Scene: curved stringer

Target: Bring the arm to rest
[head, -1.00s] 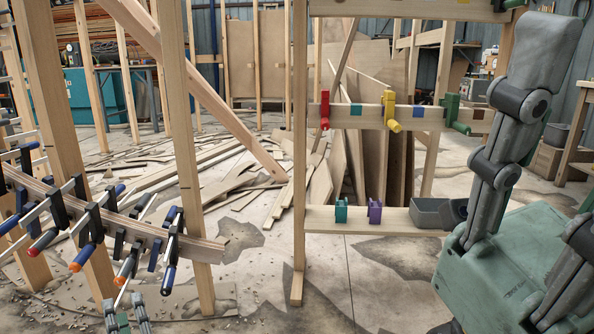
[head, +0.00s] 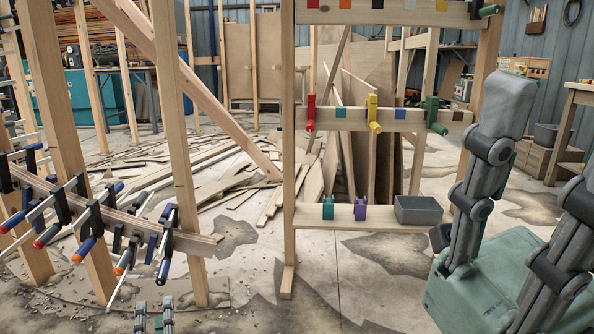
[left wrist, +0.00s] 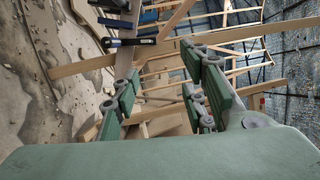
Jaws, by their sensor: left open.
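My left gripper (head: 154,310) shows at the bottom edge of the head view, left of centre, its two fingers apart with nothing between them. In the left wrist view the same gripper (left wrist: 165,88) has its green-padded fingers spread wide and empty. It is in front of and below the curved wooden stringer (head: 125,222), which carries several clamps with orange, red and blue tips.
A wooden rack at centre holds red (head: 311,112), yellow (head: 374,113) and green (head: 435,115) clamps. Its lower shelf bears a teal clamp (head: 328,207), a purple clamp (head: 360,209) and a grey bin (head: 418,210). Upright posts (head: 180,150) stand at left. Scrap boards lie behind.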

